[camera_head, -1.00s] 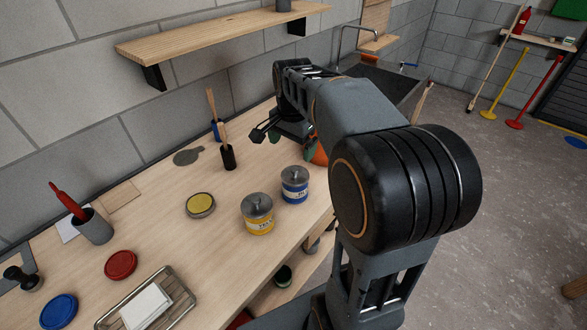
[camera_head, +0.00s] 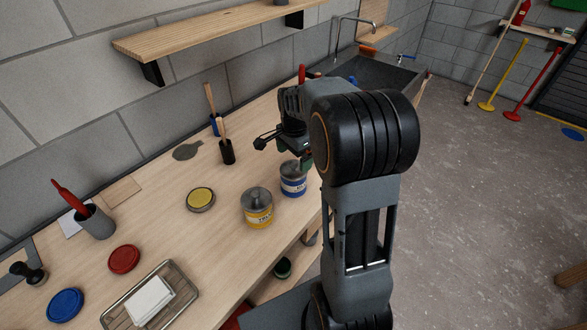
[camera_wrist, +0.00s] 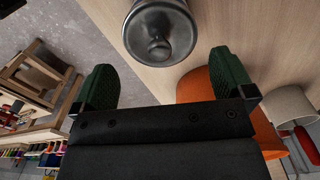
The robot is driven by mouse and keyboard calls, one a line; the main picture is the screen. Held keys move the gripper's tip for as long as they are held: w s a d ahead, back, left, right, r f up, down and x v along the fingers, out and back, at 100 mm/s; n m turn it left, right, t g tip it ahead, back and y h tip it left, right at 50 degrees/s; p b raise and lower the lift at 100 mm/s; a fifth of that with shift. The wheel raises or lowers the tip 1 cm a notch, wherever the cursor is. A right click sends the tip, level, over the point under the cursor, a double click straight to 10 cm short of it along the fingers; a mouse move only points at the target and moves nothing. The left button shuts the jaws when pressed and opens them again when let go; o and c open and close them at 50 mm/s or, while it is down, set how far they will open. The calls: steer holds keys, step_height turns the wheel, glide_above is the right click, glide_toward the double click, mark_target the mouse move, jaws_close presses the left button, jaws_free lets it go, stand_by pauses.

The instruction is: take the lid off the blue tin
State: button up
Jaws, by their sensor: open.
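The blue tin (camera_head: 293,184) stands upright on the bench near its right edge, with its grey knobbed lid on. My gripper (camera_head: 298,156) is just above and behind it in the head view and partly covers the lid. In the wrist view the round grey lid (camera_wrist: 160,30) with its knob shows at the top centre, beyond my fingertips. My open gripper (camera_wrist: 168,84) has its two green fingers wide apart, with nothing between them. The tin's blue side is hidden in the wrist view.
A yellow tin (camera_head: 257,211) with a similar lid stands close to the left of the blue tin. A dark brush pot (camera_head: 227,152) stands further back left. An orange object (camera_wrist: 205,86) lies near my right finger in the wrist view. The sink (camera_head: 375,82) is behind.

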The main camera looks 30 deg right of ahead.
mark_target(294, 163)
steer(key=shift+f+p, duration=0.3)
steer(key=shift+f, duration=1.7)
steer(key=c, duration=0.6)
steer(key=shift+r, duration=0.15)
